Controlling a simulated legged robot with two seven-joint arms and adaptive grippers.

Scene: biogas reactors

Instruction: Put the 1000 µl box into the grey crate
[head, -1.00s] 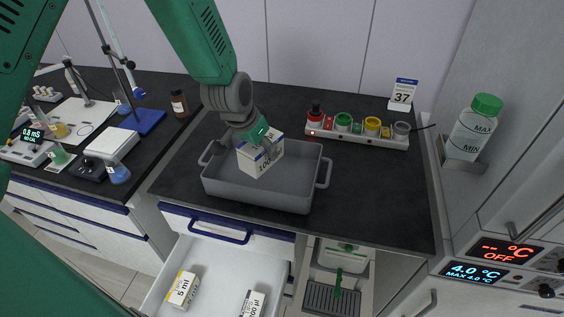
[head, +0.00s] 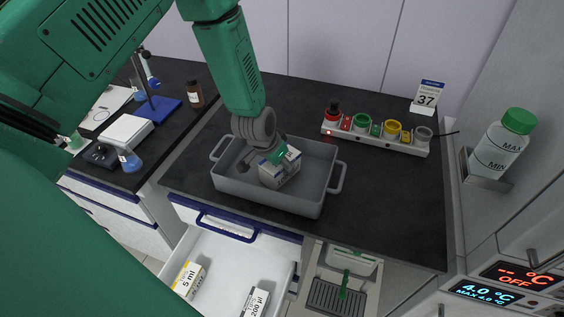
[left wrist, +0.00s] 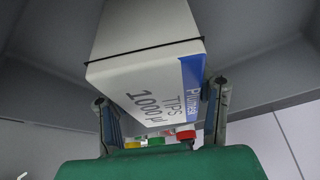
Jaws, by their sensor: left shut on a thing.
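The 1000 µl box (head: 280,170) is white with a blue band and stands inside the walls of the grey crate (head: 268,197) on the dark bench. Whether it touches the crate floor I cannot tell. My left gripper (head: 268,160) is shut on the box from above. In the left wrist view the box (left wrist: 150,75) sits between the two fingers (left wrist: 162,115), its "TIPS 1000 µl" label showing. My right gripper is not in view.
An open drawer (head: 232,262) below the crate holds a 5 ml box (head: 188,279) and a 200 µl box (head: 257,301). A rack with coloured caps (head: 375,137) stands behind right. A bottle (head: 500,145) hangs at the right wall. Bench right of the crate is clear.

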